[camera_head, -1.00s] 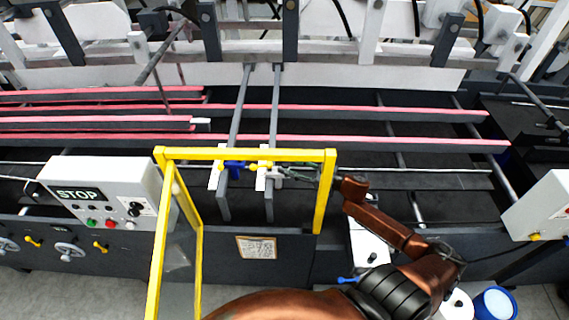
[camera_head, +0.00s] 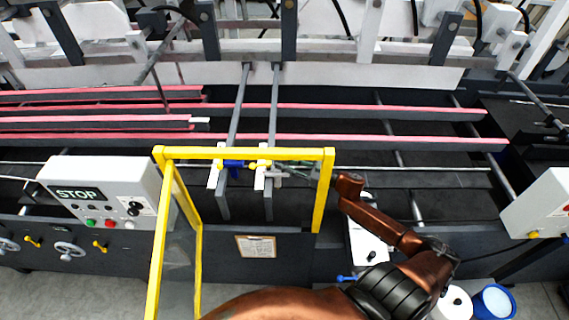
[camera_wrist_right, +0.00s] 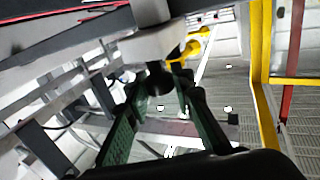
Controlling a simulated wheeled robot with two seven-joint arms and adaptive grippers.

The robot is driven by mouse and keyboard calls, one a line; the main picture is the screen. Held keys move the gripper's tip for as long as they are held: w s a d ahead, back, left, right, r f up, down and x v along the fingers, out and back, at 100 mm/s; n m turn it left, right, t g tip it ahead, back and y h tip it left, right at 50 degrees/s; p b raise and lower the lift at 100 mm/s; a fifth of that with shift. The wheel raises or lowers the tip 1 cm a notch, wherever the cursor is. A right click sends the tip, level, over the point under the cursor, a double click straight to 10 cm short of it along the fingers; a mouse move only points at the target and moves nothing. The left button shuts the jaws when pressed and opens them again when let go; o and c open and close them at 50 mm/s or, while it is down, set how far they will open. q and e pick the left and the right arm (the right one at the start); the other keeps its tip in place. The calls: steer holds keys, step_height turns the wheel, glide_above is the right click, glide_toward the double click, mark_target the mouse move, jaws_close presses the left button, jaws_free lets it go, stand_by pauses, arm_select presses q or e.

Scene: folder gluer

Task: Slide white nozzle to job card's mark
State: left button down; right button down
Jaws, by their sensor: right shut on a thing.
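The white nozzle (camera_head: 262,168) sits on the right-hand one of two grey cross bars, behind the yellow guard frame. My right gripper (camera_head: 291,176) reaches in from the right, behind the frame's right post, and is shut on the nozzle. In the right wrist view, the green fingers of the right gripper (camera_wrist_right: 160,100) are around a dark round end below the nozzle's pale block (camera_wrist_right: 155,45). The job card (camera_head: 256,247) is on the dark front panel below; its print is too small to read. My left gripper is not in view.
A blue-and-white nozzle (camera_head: 215,172) sits on the left-hand bar, close by. The yellow guard frame (camera_head: 245,153) surrounds the work area. A STOP control box (camera_head: 105,185) stands left and another grey box (camera_head: 545,205) right. Red-topped rails (camera_head: 350,109) run behind.

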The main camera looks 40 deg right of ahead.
stand_by(0.4)
steer(key=w+d+b, duration=0.2)
steer(key=w+d, duration=0.3)
steer(key=w, duration=0.1)
steer(key=shift+w+d+b, duration=0.15)
steer(key=shift+d+b, duration=0.1)
steer(key=shift+b, duration=0.05)
steer(key=c, duration=1.7)
jaws_free()
